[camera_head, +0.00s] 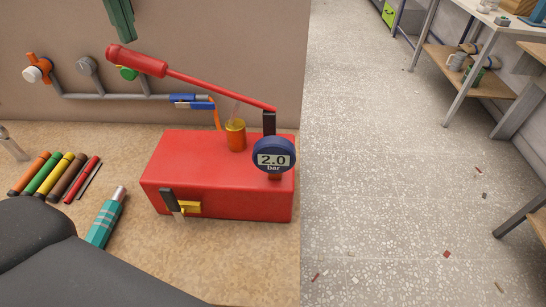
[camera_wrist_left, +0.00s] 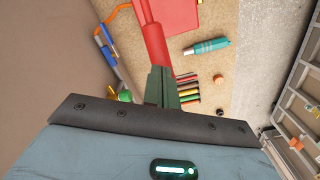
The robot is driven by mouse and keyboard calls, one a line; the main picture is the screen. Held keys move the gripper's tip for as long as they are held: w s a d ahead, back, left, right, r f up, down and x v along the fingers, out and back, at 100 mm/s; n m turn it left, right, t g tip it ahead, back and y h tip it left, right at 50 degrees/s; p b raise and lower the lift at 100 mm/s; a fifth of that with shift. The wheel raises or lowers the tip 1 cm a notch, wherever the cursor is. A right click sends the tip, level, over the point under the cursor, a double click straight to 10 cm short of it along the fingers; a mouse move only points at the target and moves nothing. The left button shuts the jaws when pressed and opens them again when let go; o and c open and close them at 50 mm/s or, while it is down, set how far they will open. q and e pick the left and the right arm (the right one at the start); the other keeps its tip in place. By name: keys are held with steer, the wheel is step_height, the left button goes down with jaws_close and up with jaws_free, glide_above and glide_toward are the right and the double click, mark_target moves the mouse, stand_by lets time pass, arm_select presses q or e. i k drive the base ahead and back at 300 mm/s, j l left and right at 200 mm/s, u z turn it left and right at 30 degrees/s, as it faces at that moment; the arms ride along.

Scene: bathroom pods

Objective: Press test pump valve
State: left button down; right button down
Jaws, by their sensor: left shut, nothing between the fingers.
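The red test pump (camera_head: 215,180) sits on the workbench. Its valve, a dark lever with a yellow fitting (camera_head: 188,208), is on the front face. The round blue gauge (camera_head: 273,155) reads 2.0 bar. The long red pump handle (camera_head: 215,86) slopes up to the left to a thick grip (camera_head: 136,60). My left gripper (camera_head: 125,36) shows dark green fingers at the top, just above the grip in the picture. In the left wrist view its fingers (camera_wrist_left: 161,75) are shut and empty, beside the red handle (camera_wrist_left: 154,42); contact is unclear. My right gripper is not in view.
A grey pipe (camera_head: 105,96) with an orange-handled valve (camera_head: 38,70) runs along the wall panel. Several coloured sticks (camera_head: 57,175) and a teal tube (camera_head: 105,219) lie left of the pump. The bench ends just right of the pump, above speckled floor (camera_head: 390,180).

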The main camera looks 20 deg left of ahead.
mark_target(168, 196)
steer(key=k, duration=1)
